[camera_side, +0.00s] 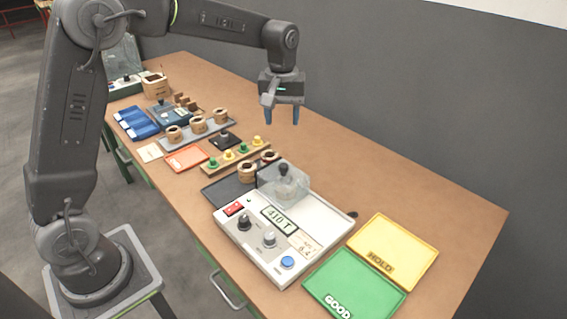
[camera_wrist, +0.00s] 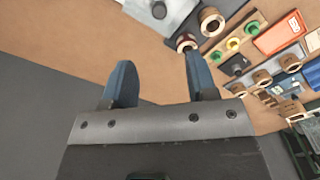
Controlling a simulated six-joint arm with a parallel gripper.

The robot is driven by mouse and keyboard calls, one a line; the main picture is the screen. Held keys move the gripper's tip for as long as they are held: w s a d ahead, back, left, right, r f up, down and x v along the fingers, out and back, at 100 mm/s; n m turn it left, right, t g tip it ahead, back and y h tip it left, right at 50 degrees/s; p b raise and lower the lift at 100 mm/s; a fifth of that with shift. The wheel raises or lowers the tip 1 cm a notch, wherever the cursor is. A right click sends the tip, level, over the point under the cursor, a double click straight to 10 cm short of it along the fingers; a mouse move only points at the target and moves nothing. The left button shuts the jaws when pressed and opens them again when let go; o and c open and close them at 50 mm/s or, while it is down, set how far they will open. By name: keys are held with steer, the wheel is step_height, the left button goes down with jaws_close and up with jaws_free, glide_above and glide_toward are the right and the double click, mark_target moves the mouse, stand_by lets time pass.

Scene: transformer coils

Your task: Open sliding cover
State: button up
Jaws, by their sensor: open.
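The sliding cover (camera_side: 268,177) is a clear box at the back of a white tester (camera_side: 325,232). A dark-knobbed post (camera_side: 283,172) shows through or beside the clear walls; I cannot tell the cover's exact position. The tester has a display reading "410 T", knobs and a blue button. In the wrist view, part of the tester (camera_wrist: 180,12) shows at the top edge. My gripper (camera_side: 282,122) hangs above the table behind the tester, well apart from the cover. Its two blue fingers are spread and empty, and they also show in the wrist view (camera_wrist: 160,80).
A green GOOD tray (camera_side: 350,275) and a yellow HOLD tray (camera_side: 405,243) lie right of the tester. Left are coils (camera_side: 198,124) on a grey tray, a wooden strip with coloured pegs (camera_side: 243,153), an orange tray (camera_side: 187,158) and blue bins (camera_side: 135,122).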

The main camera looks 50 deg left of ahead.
mark_target(283, 165)
steer(key=f, duration=1.4)
steer(key=shift+w+f, duration=0.15)
steer(key=shift+w, duration=0.1)
jaws_close()
